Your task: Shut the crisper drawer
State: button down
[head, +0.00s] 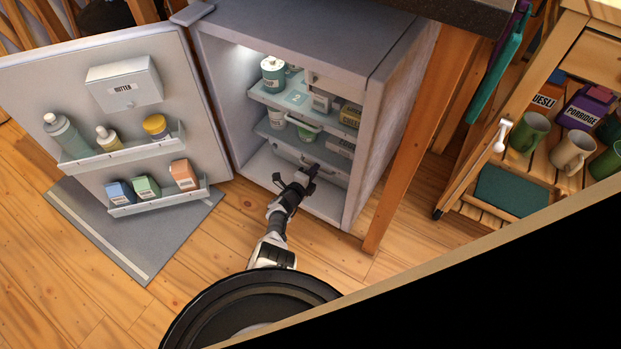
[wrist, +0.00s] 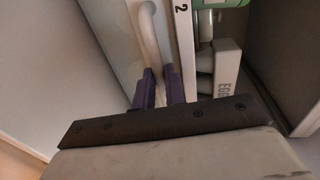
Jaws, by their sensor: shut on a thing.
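The crisper drawer (head: 327,173) is the pale drawer at the bottom of the open fridge, under the lower shelf. How far it stands out is hard to tell. Its white curved handle (wrist: 147,32) runs down between my fingers in the wrist view. My gripper (head: 310,171) reaches into the fridge at the drawer's front. In the wrist view its purple fingers (wrist: 163,86) are closed around the lower part of the handle. My arm hides part of the drawer front in the head view.
The fridge door (head: 110,75) stands wide open at left, with loaded racks. Shelves with jars and boxes (head: 273,73) sit above the drawer. The fridge's right wall (head: 385,125) is close beside my gripper. A wooden cart (head: 520,140) stands at right; a grey mat (head: 140,240) lies below the door.

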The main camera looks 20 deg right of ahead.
jog(key=shift+w+d+f+b, duration=0.15)
jog(key=shift+w+d+b, duration=0.2)
jog(key=shift+d, duration=0.25)
jog(key=shift+w+d+r, duration=0.1)
jog(key=shift+w+r, duration=0.1)
jog(key=shift+r, duration=0.05)
jog(key=c, duration=1.5)
grip_release()
jog(key=shift+d, duration=0.1)
jog(key=shift+o, duration=0.2)
jog(key=shift+s, duration=0.1)
